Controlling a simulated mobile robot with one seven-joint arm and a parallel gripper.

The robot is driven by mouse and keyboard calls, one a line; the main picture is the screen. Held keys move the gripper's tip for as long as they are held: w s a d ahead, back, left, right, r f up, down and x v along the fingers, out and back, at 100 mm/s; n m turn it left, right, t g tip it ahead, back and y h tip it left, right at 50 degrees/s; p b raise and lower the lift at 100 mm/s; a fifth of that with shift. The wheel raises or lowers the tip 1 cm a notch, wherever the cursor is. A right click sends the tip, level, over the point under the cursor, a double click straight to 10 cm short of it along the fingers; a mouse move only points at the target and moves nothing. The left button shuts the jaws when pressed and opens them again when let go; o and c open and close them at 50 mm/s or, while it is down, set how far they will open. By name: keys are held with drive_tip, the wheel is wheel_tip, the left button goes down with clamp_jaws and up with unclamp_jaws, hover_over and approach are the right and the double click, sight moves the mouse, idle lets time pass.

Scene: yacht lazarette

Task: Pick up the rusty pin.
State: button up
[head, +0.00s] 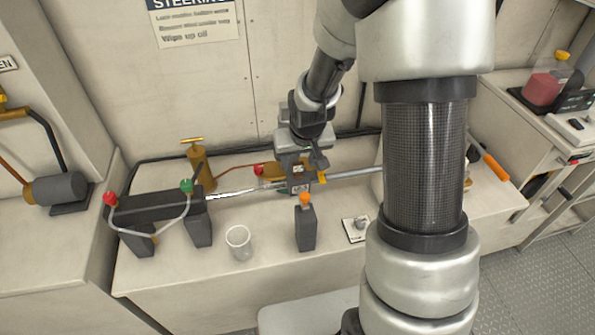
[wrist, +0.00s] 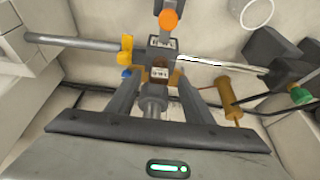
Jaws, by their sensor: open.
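My gripper (head: 299,170) points down over the steering rod's grey joint block at the middle of the bench. In the wrist view its two dark fingers (wrist: 158,88) are apart, with nothing visibly held between them. A small rust-brown spot (wrist: 159,62) shows on the grey block (wrist: 155,47), between two white labels and just beyond the fingertips. It looks like the rusty pin, but most of it is hidden. In the head view my gripper covers that spot. A shiny rod (head: 235,191) runs left from the block, and a grey rod (head: 350,174) runs right.
A bottle with an orange cap (head: 305,228) stands in front of the block. A clear cup (head: 238,242) and a small white plate (head: 356,229) are on the bench front. A black cylinder bracket (head: 155,209) is at left, with a brass pump (head: 201,167) behind.

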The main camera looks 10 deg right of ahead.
drive_tip(key=shift+x, duration=0.9)
drive_tip(key=shift+c, duration=0.4)
drive_tip(key=c, duration=1.1)
clamp_jaws()
drive_tip(key=shift+r, duration=0.15)
